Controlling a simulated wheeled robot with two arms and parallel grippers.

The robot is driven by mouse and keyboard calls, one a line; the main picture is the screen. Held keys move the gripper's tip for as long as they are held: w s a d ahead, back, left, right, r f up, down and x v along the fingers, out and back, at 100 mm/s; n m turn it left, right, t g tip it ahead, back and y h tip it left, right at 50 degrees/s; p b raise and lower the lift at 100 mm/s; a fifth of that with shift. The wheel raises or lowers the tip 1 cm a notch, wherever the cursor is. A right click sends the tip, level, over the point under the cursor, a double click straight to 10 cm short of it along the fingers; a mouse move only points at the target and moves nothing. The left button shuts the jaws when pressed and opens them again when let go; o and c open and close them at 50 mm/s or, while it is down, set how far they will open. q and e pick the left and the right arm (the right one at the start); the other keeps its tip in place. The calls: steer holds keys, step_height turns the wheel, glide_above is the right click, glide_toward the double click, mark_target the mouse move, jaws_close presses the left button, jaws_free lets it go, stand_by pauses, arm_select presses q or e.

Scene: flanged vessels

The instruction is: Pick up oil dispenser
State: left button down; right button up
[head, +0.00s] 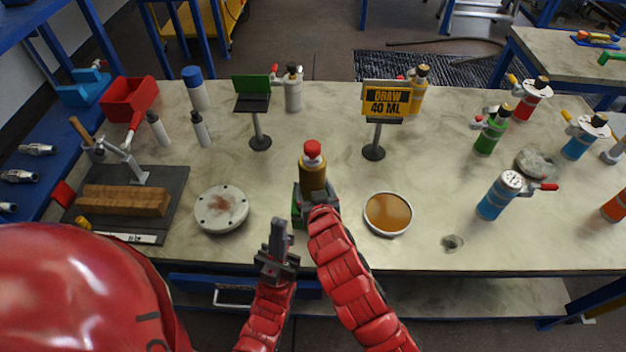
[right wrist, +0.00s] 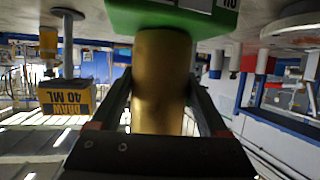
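The oil dispenser (head: 313,172) is an amber bottle with a red cap, upright near the front middle of the table. A green block (head: 298,218) shows at its foot, partly hidden by my right arm. My right gripper (head: 317,198) is at the bottle's lower body. In the right wrist view the gold-brown bottle (right wrist: 162,85) fills the space between my two fingers, whose tips meet its sides; the green block (right wrist: 170,17) is at its end. My left gripper (head: 279,238) is empty at the table's front edge, its fingers together.
A round grey flange (head: 222,209) lies left of the bottle and an amber dish (head: 388,213) right of it. A sign reading "DRAW 40 ML" (head: 387,100) and a green-topped stand (head: 252,92) stand behind. Several other bottles, such as a blue one (head: 500,195), stand right.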

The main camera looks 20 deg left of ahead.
steer(key=shift+w+f, duration=0.1)
steer(key=shift+f, duration=0.1)
steer(key=shift+c, duration=1.2)
jaws_close()
